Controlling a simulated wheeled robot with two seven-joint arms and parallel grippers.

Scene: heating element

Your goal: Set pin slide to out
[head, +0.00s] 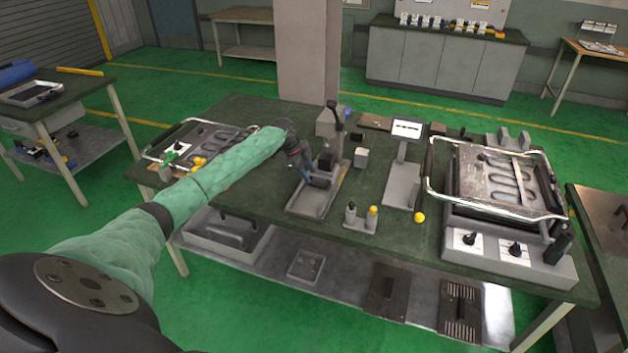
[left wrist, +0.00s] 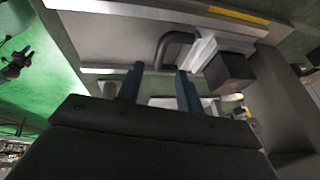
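The grey fixture (head: 312,200), which looks like the pin slide's base, stands on the green workbench with a tall black-knobbed lever (head: 335,118) at its back. My left gripper (head: 312,178) is over this fixture and hides part of it. In the left wrist view the two dark fingers (left wrist: 158,82) are apart, with a clear gap. A bent black handle (left wrist: 175,42) lies just beyond the fingertips, beside a light metal piece (left wrist: 202,52) and a dark block (left wrist: 230,72). I cannot tell whether the fingers touch the handle. My right gripper is not in view.
A hot-plate device (head: 490,180) with a wire handle stands at the right. A small pin stand (head: 361,219), a yellow ball (head: 420,217) and a tilted display stand (head: 403,170) are right of the fixture.

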